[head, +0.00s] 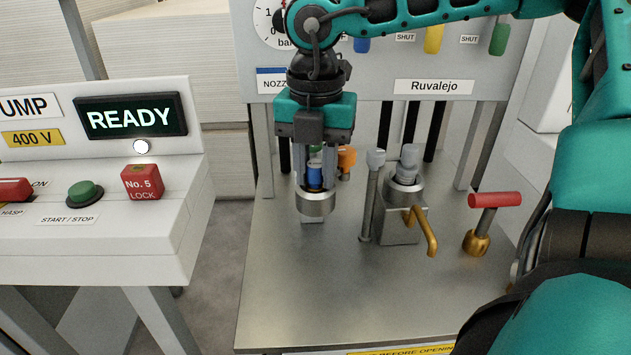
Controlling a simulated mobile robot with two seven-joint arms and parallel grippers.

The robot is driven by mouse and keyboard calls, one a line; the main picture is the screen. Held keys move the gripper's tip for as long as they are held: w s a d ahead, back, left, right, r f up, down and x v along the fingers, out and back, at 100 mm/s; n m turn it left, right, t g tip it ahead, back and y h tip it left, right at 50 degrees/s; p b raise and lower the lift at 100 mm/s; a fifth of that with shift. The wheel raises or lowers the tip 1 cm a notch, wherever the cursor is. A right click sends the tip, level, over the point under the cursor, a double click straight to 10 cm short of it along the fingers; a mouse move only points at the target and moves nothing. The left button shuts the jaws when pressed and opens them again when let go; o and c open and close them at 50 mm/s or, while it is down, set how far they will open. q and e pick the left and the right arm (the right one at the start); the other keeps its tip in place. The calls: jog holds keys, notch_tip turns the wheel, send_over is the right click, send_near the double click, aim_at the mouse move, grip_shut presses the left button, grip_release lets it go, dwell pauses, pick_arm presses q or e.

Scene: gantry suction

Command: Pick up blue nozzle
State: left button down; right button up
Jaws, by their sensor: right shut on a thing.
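The blue nozzle (315,174) is upright between the fingers of my right gripper (315,178), which points straight down and is shut on it. A metal cup-like part (316,204) sits directly below the blue band, and a small pale block shows under it. I cannot tell whether the nozzle is lifted clear of its seat. The gripper fingers hide the nozzle's sides. My left gripper is not in view.
An orange piece (346,157) stands just behind the gripper. To its right are a grey post (374,195), a metal block with a brass lever (424,232) and a red-handled valve (494,200). The front of the metal table (330,300) is clear. A pump console (95,240) reading READY stands left.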

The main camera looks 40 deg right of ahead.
grip_shut()
